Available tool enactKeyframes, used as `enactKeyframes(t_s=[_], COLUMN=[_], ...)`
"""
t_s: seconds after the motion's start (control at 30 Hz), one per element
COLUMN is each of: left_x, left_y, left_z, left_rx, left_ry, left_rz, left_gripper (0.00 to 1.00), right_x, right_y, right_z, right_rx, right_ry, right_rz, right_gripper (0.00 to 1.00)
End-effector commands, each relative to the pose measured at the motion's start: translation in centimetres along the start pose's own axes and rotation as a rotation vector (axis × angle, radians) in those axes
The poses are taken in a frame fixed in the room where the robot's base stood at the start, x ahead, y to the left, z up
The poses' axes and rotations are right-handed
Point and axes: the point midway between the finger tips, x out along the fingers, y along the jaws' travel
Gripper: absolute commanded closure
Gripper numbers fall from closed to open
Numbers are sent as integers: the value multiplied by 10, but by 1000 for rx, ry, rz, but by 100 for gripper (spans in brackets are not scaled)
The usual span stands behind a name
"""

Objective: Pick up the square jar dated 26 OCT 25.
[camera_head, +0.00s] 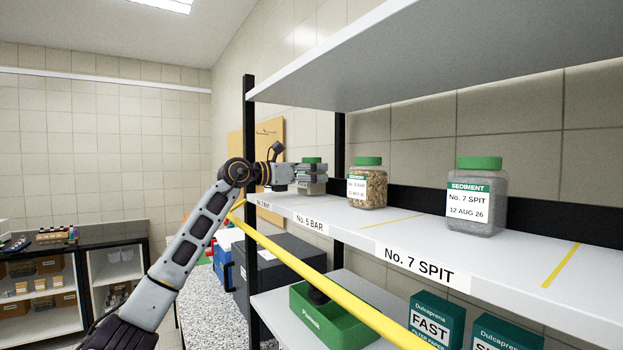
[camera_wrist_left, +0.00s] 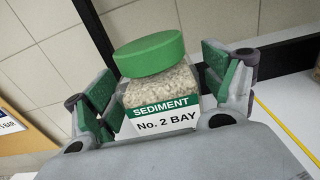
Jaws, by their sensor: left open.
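A square clear jar with a green lid and pale gravel stands near the far end of the upper shelf (camera_head: 520,262). In the left wrist view this jar (camera_wrist_left: 158,80) reads "SEDIMENT No. 2 BAY"; any date line is hidden below by the gripper. In the head view the jar's lid (camera_head: 311,160) shows behind my left gripper (camera_head: 308,173). My left gripper (camera_wrist_left: 160,88) is open, with one green-padded finger on each side of the jar. I cannot tell whether either pad touches it. No date of 26 OCT 25 is readable. My right gripper is not in view.
Nearer on the shelf stand a jar of brown gravel (camera_head: 367,184) and a grey jar (camera_head: 477,198) labelled "No. 7 SPIT 12 AUG 26". Another label (camera_wrist_left: 10,122) shows at the wrist view's left edge. A yellow rail (camera_head: 320,285) runs before the shelf. A board (camera_head: 270,132) hangs behind.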

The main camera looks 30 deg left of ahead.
Motion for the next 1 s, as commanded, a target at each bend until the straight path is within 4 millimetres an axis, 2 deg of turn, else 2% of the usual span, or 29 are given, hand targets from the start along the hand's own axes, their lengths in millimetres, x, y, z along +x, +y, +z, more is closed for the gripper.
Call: enactKeyframes(t_s=[0.17, 0.2, 0.67, 1.0], left_x=[0, 0, 0, -1], left_y=[0, 0, 0, 0], left_z=[0, 0, 0, 2], left_rx=[0, 0, 0, 0], left_ry=[0, 0, 0, -3], left_rz=[0, 0, 0, 0], left_gripper=[16, 19, 78, 79], right_x=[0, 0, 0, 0], right_y=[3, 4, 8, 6], right_z=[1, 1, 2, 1], right_rx=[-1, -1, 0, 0], right_ry=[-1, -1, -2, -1], right_rz=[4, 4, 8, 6], right_gripper=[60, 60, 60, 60])
